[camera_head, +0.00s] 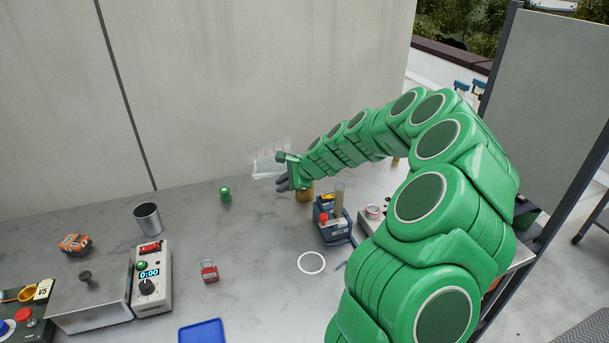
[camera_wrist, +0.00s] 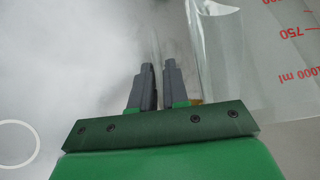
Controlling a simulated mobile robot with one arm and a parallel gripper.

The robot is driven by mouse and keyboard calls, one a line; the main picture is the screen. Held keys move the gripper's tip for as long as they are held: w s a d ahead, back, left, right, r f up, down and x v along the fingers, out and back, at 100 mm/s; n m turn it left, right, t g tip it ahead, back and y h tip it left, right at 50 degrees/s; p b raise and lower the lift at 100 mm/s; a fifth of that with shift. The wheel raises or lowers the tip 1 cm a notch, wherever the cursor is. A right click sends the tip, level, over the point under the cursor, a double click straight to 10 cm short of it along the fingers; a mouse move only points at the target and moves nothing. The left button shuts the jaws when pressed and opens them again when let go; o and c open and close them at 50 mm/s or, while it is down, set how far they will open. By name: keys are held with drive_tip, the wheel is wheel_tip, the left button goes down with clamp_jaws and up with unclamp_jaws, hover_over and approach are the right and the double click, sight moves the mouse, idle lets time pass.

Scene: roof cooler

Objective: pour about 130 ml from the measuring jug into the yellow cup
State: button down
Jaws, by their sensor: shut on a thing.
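The measuring jug (camera_head: 270,158) is clear with red marks and is held up above the counter, tilted in the head view. Its wall with red 750 and 1000 ml marks fills the right of the wrist view (camera_wrist: 265,60). My gripper (camera_head: 283,184) is shut on the jug, seemingly at its handle; its fingers (camera_wrist: 158,85) are close together in the wrist view. A mustard-yellow round thing (camera_head: 305,194), likely the yellow cup, stands just below and right of my gripper, partly hidden by it. I cannot make out the liquid level or any stream.
A dark blue caddy (camera_head: 332,230) with small items stands right of the cup. A green item (camera_head: 225,194), a metal tumbler (camera_head: 148,219), a red padlock (camera_head: 209,272), a timer box (camera_head: 151,280) and a blue tray (camera_head: 202,333) are on the counter. A wall closes the back.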

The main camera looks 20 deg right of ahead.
drive_tip(key=shift+s+d+r, duration=0.15)
drive_tip(key=shift+d, duration=0.15)
idle(0.7)
drive_tip(key=shift+a+r+t+y, duration=0.15)
drive_tip(key=shift+r+t+y, duration=0.15)
drive_tip(key=shift+y, duration=0.4)
idle(1.1)
drive_tip(key=shift+f, duration=0.1)
